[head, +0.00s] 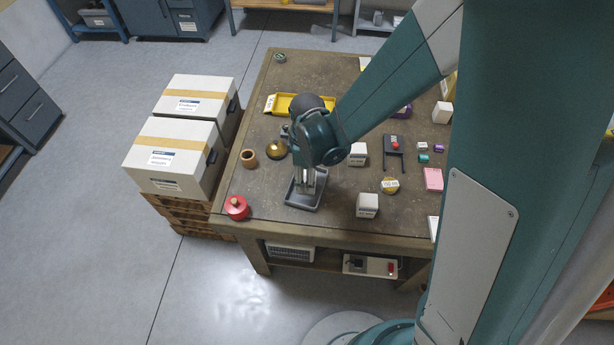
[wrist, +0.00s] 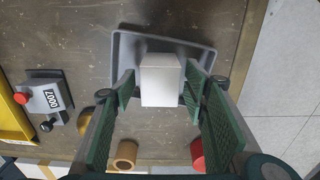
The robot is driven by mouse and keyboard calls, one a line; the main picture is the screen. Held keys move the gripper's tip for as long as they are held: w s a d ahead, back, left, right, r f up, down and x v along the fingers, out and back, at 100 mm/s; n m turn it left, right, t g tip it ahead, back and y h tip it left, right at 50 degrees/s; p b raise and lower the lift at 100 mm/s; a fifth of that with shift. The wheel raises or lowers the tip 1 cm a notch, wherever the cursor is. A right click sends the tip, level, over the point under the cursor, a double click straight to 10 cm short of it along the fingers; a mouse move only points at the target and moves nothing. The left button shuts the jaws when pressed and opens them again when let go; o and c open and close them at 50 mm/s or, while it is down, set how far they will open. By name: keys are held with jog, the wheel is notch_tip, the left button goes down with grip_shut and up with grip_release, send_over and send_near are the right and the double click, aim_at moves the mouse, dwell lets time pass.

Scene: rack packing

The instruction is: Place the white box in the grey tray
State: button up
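The white box (wrist: 162,80) is over the grey tray's floor in the wrist view, between my finger pads. It seems to be in the tray, but its underside is hidden. The grey tray (wrist: 126,48) shows its rim around the box; in the head view the tray (head: 302,204) lies near the table's front edge, under my gripper (head: 307,184). My gripper points down, with a green pad on either side of the box in the wrist view (wrist: 160,88). It looks open: a narrow gap shows at the left pad, while the right pad is very close to the box.
A red pot (head: 237,208), a wooden ring (head: 249,158) and a brass dome (head: 276,150) stand left of the tray. Other white boxes (head: 367,205) (head: 357,154) stand to the right. A yellow tray (head: 285,102) lies behind. The table's front edge is close.

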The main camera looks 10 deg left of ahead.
jog(key=shift+r, duration=0.2)
dwell(0.3)
notch_tip(320, 180, up, 12)
jog(key=p, duration=0.2)
dwell(0.7)
dwell(0.6)
jog(key=s+d+r+m+t, duration=0.25)
jog(key=d+r+m, duration=0.55)
jog(key=d+r, duration=0.55)
jog(key=s+d+r+m+t, duration=0.2)
jog(key=s+d+m, duration=0.2)
jog(key=d, duration=0.4)
jog(key=s+d+r+m+t, duration=0.2)
jog(key=s+d+r+m, duration=0.1)
jog(key=d+m, duration=0.3)
jog(key=shift+s+d+r+t, duration=0.25)
jog(key=shift+s+d+t, duration=0.1)
jog(key=shift+d, duration=0.6)
